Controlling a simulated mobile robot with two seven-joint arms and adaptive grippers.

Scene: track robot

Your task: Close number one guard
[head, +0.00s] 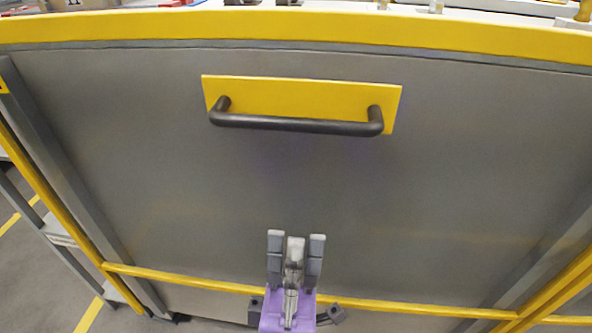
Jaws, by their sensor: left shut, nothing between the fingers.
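The guard (180,185) is a large grey panel with a yellow top rail, filling most of the head view. No number shows on it. A dark bar handle (297,124) is fixed on a yellow plate (295,98) near the panel's top, toward the middle. My left gripper (296,240), with grey fingers and a purple body, is at the bottom middle, in front of the panel and below the handle in the picture. It is shut and empty, apart from the handle. My right gripper is not in view.
A yellow lower rail (185,280) crosses in front near the bottom, behind my gripper. Yellow frame posts stand at the left (52,192) and right (560,292). Small parts lie on the surface beyond the top rail. Grey floor with yellow lines shows at lower left.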

